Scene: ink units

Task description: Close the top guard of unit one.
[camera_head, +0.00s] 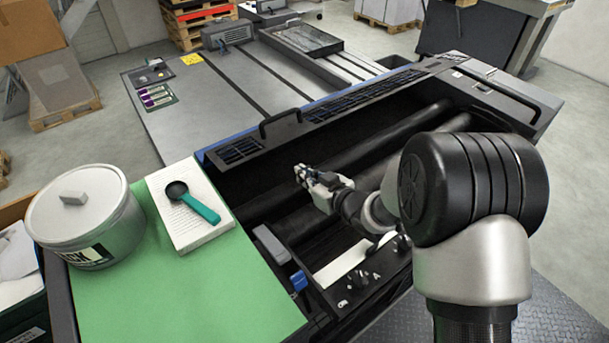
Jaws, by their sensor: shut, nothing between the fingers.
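The unit in front of me is open at the top, and dark rollers (370,135) show inside it. A long dark panel with vent slots (360,95) and a black bar handle (279,119) runs along the far side of the opening; it looks like the top guard, standing back from the rollers. My gripper (299,173) is shut and empty. It appears over the open unit, below and slightly right of the handle in the picture, seemingly apart from it. My arm hides the right part of the opening. I cannot read a unit number.
A control strip with knobs (361,277) and a blue-tipped lever (298,280) lies at the near edge. Flat grey decking (215,95) extends behind.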

